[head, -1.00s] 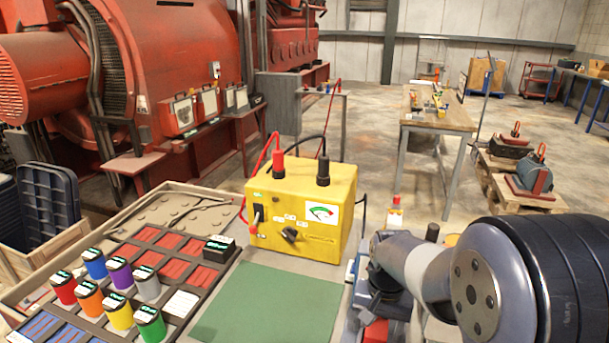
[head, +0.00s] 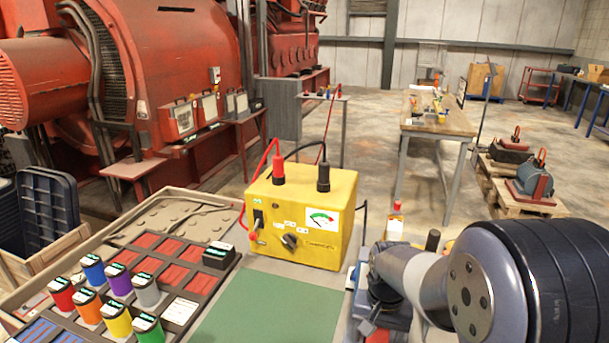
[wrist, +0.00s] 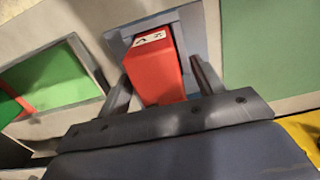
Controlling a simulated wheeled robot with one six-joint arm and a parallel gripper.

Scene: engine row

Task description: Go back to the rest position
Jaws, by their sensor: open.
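My gripper (wrist: 162,80) is open in the wrist view, one finger on each side of a red block (wrist: 155,75). The block has a white marked label on its end and sits in a blue-grey holder (wrist: 185,30). Gaps show between the fingers and the block; I cannot tell how far above the holder the fingers are. In the head view my arm reaches in from the right, and my gripper (head: 375,308) points down beside the green mat (head: 265,308). Its fingertips are hard to make out there.
A yellow tester (head: 300,215) with red and black terminals stands left of my arm. A tray of coloured cylinders (head: 118,318) lies at the lower left. A wooden bench (head: 440,122) and pallets stand farther back on open floor.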

